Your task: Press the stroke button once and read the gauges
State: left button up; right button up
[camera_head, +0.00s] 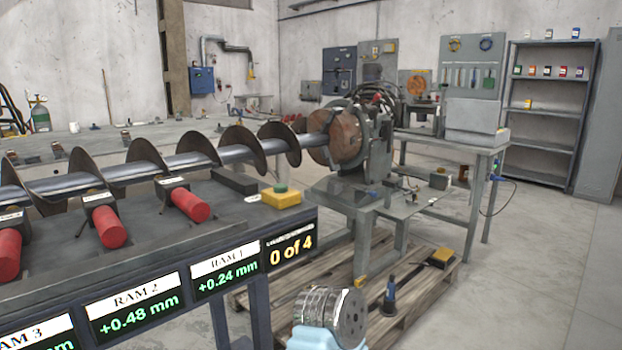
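A yellow box (284,200) with a green button (281,187) on top stands at the right end of the dark bench, by the auger's end. On the bench's front panel, the RAM 1 gauge (227,279) reads +0.24 mm and the RAM 2 gauge (138,314) reads +0.48 mm. No fingertips of either gripper show.
The auger (190,160) lies along the bench behind three red rams (108,228). A wooden pallet (420,290) with tools lies on the floor at right. A silver cylinder on a light-blue part (332,312), possibly mine, stands at bottom centre. Open floor lies at right.

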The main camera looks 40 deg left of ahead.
aim_at(278, 188)
jog(key=i+l+u, duration=0.1)
jog(key=i+u, duration=0.35)
jog(key=i+l+u, duration=0.3)
jog(key=u, duration=0.2)
jog(key=i+l+u, duration=0.15)
jog(key=i+u, duration=0.15)
jog(key=u, duration=0.15)
jog(key=i+l+u, duration=0.25)
jog(key=u, duration=0.25)
jog(key=i+l+u, duration=0.15)
jog(key=l+u, duration=0.3)
jog(key=i+l+u, duration=0.15)
jog(key=l+u, duration=0.15)
jog(key=u, duration=0.15)
